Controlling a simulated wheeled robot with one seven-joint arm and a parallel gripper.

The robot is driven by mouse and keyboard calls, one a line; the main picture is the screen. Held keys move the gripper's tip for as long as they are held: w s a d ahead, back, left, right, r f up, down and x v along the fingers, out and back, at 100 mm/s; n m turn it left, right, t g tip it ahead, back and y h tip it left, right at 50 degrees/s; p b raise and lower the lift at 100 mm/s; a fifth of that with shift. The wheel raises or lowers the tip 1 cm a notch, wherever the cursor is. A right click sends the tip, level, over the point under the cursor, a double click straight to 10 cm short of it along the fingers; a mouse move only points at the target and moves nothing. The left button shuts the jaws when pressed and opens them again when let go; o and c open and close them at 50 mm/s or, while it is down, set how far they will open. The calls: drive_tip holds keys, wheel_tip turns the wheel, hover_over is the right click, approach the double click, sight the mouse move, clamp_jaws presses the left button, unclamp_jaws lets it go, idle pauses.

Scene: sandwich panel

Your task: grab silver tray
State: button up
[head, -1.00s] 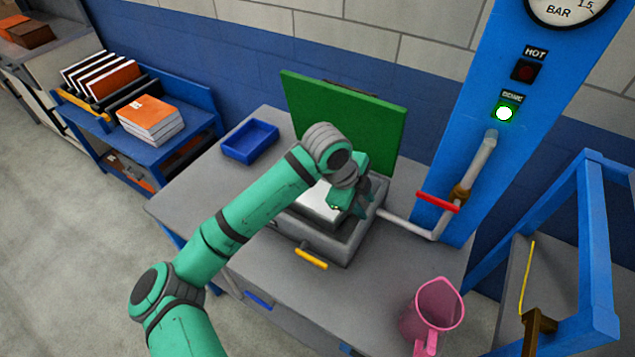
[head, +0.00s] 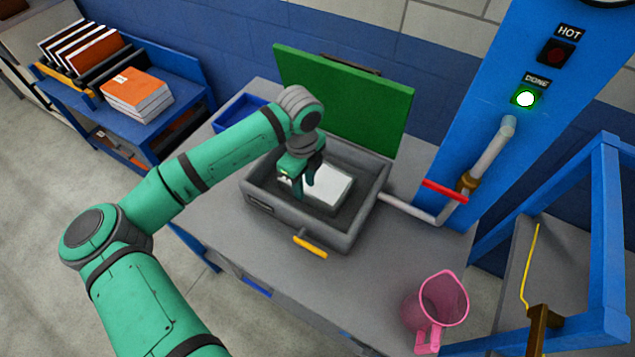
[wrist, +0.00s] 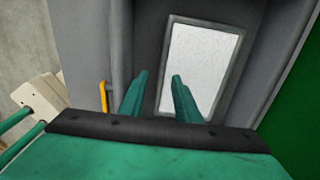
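The silver tray (head: 329,184) lies flat inside an open grey box (head: 362,222) with a raised green lid (head: 345,95). It is a pale rectangle, and in the wrist view the tray (wrist: 203,65) has a darker grey rim. My gripper (head: 303,192) is over the left part of the box, fingers pointing down, beside the left end of the tray. In the wrist view my gripper's fingers (wrist: 160,78) are apart with nothing between them. One fingertip overlaps the tray's near-left edge in that view; whether it touches cannot be told.
A yellow handle (head: 311,247) is on the box's front. A pipe with a red lever (head: 445,191) runs at its right. A pink jug (head: 437,305) stands at the table's front right. A blue bin (head: 240,113) sits behind left. A blue frame (head: 600,240) stands at right.

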sight(317, 183)
drive_tip(key=shift+w+f, duration=0.15)
drive_tip(key=shift+f, duration=1.15)
drive_tip(key=shift+w+f, duration=0.1)
drive_tip(key=shift+f, duration=1.15)
drive_tip(key=shift+s, duration=0.1)
clamp_jaws()
